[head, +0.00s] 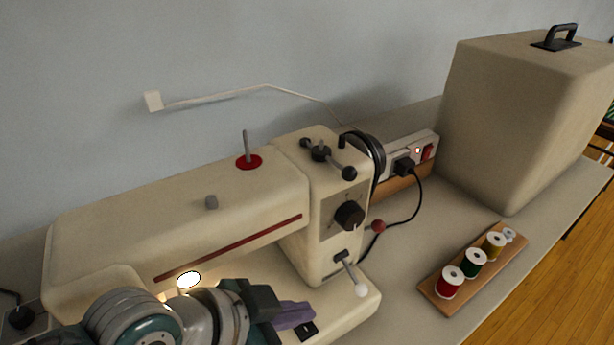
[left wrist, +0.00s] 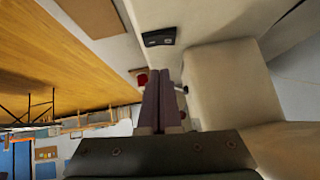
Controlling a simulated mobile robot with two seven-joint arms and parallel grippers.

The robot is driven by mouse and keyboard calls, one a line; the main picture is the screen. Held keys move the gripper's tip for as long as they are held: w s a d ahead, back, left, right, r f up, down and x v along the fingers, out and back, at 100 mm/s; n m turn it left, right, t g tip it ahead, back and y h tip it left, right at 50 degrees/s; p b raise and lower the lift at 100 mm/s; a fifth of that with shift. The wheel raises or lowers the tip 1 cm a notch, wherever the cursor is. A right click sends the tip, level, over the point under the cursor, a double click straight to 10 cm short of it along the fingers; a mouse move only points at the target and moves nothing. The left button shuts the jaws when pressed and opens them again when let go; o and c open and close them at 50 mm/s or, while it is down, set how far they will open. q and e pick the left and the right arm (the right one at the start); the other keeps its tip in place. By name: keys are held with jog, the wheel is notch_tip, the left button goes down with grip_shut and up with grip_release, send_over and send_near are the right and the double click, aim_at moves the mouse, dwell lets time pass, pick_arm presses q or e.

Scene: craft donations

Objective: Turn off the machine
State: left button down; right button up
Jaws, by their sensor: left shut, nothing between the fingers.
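A cream sewing machine (head: 180,215) stands on the table in the head view, its lamp (head: 189,280) glowing. A small black rocker switch (head: 307,331) sits on its base. It also shows in the left wrist view (left wrist: 159,37), ahead of the fingertips. My left gripper (head: 306,312) is shut and empty, its purple fingers together just beside the switch in the head view. In the left wrist view the left gripper (left wrist: 160,75) points toward the switch with a visible gap. Whether the switch is pressed on or off is too small to tell. My right gripper is not in view.
A power strip (head: 397,150) with a lit red switch (head: 427,151) and a black plug lies behind the machine. A spool rack (head: 437,301) holds several thread spools at right. A large beige cover (head: 510,120) stands at the back right. The table between them is clear.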

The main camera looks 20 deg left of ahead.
pick_arm(q)
jog(key=p+v, duration=0.2)
jog(key=v, duration=0.8)
jog(key=shift+r, duration=0.3)
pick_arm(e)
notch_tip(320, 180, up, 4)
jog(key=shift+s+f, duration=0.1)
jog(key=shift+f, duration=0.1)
